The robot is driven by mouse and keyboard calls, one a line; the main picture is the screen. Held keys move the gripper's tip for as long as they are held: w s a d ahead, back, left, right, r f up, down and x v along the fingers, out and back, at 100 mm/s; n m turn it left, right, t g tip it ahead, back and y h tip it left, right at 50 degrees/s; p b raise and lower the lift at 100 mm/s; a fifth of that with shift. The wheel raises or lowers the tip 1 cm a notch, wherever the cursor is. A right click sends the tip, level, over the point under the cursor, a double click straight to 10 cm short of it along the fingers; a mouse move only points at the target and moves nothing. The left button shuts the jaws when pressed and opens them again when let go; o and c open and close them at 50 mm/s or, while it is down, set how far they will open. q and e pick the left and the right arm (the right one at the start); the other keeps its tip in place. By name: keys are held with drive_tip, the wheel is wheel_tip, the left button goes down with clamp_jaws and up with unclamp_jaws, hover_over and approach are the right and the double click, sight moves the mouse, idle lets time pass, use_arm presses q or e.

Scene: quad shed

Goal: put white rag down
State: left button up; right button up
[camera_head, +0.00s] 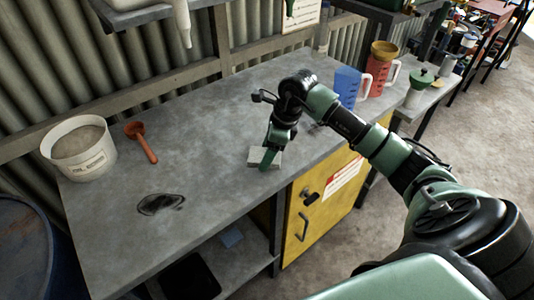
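A pale, folded flat piece that looks like the white rag (255,153) lies at the front edge of the grey workbench (215,125). My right gripper (268,158) points down at it, with a green finger overlapping its front side. The other finger is hidden, so I cannot tell whether the gripper is open or shut on the rag. The rag looks level with the bench top. My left gripper is not in view.
A yellow cabinet (325,205) is below. The bench's middle is clear.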

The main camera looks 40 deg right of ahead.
drive_tip(key=shift+s+a+f, duration=0.1)
drive_tip(key=shift+s+f, duration=0.15)
drive_tip(key=shift+f, duration=0.4)
drive_tip(key=shift+s+a+g, duration=0.1)
drive_tip(key=shift+g, duration=0.2)
drive_tip(key=shift+r+p, duration=0.3)
drive_tip(key=shift+p, duration=0.05)
drive_tip(key=b+v, duration=0.1)
drive_tip(key=v, duration=1.2)
drive_tip(key=shift+w+b, duration=0.2)
drive_tip(key=shift+b, duration=0.1)
drive_tip(key=shift+f, duration=0.1)
